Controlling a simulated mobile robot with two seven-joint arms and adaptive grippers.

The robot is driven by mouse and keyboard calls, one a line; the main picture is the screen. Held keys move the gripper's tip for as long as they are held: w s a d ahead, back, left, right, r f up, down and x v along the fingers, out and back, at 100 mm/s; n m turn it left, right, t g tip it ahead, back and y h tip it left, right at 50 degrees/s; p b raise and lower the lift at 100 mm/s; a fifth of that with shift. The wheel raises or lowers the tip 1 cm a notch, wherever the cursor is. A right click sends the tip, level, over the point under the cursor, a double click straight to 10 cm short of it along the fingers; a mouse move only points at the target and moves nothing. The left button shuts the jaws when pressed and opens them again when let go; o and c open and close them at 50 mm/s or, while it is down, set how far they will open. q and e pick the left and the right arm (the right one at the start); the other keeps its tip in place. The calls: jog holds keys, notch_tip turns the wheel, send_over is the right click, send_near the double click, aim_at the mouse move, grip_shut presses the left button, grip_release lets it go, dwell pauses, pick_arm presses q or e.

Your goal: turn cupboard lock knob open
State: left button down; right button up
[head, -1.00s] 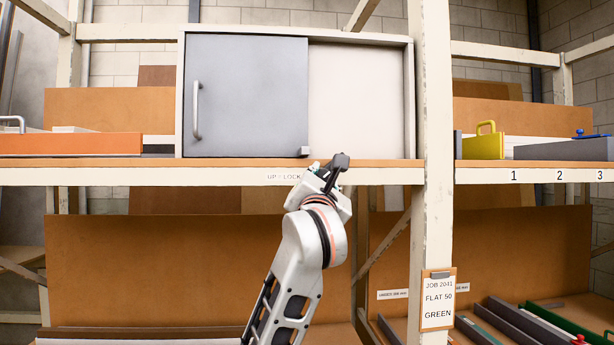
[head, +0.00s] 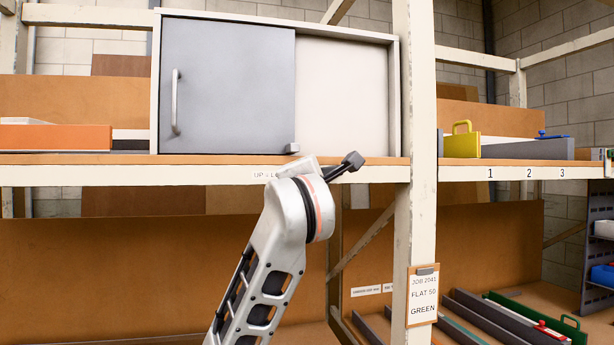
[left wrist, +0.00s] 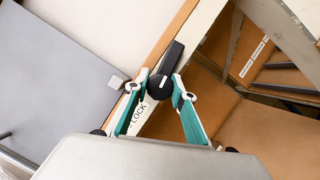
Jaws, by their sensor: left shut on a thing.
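The lock knob (left wrist: 167,68) is black, with a white mark on its round end and a long bar. It stands at the front edge of the shelf, beside the LOCK label (left wrist: 140,118). My left gripper (left wrist: 161,79) has its two teal fingers closed on either side of the knob's round end. In the head view the black bar (head: 347,164) points up and to the right past my left wrist, which hides the fingers. The cupboard (head: 225,85) has a grey sliding door over its left side and a pale panel at right. My right gripper is not in view.
A cream upright post (head: 415,130) stands just right of the knob, with a job card (head: 422,296) on it. A yellow-handled thing (head: 462,143) stands on the shelf right of the post. Long coloured pieces lie on the lower shelf.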

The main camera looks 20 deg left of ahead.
pick_arm(q)
jog(key=shift+m, duration=0.7)
jog(key=shift+g+h, duration=0.3)
jog(key=c, duration=1.7)
grip_release()
jog(key=shift+s, duration=0.1)
jog(key=s, duration=0.4)
jog(key=s+d, duration=0.1)
jog(key=s, duration=0.2)
jog(key=s+d+f, duration=0.1)
jog(key=s, duration=0.3)
jog(key=shift+s, duration=0.3)
